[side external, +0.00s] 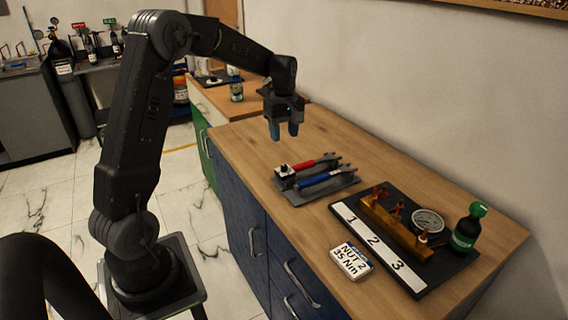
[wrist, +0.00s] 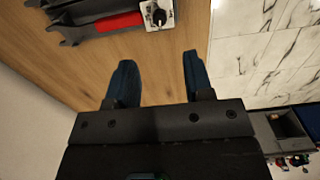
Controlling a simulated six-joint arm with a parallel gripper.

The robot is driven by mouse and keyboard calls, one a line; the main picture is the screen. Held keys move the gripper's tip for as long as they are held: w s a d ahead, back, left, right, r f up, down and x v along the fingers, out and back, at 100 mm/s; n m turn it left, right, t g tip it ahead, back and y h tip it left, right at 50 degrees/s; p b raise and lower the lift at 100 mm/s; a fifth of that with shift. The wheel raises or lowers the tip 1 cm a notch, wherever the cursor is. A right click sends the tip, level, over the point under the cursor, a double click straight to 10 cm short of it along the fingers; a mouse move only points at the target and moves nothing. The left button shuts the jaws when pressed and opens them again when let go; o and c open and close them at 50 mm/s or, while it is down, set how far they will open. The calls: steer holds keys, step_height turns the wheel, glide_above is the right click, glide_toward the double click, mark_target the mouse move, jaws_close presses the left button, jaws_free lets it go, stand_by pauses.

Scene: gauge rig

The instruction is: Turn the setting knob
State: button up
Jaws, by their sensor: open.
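The setting knob (wrist: 159,17) is a small black dial on a white plate, at the end of a red-handled wrench, at the top of the wrist view. In the side view the knob (side external: 284,169) sits at the left end of the red wrench (side external: 311,163) on a dark tray (side external: 318,192). My gripper (side external: 284,131) is open and empty, above the wooden counter and behind the tray. In the wrist view my gripper's blue fingers (wrist: 154,77) are spread apart, with bare wood between them. The knob lies beyond the fingertips, apart from them.
A blue-handled wrench (side external: 321,181) lies beside the red one. To the right, a black board (side external: 416,284) holds a brass manifold (side external: 393,228), a round gauge (side external: 427,222) and a green bottle (side external: 467,230). A "NUT 2 35 Nm" sign (side external: 351,261) lies in front. The counter around my gripper is clear.

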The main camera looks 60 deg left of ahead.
mark_target(284, 166)
step_height(284, 166, down, 10)
steer(key=shift+f, duration=0.2)
steer(key=shift+c, duration=0.4)
jaws_close()
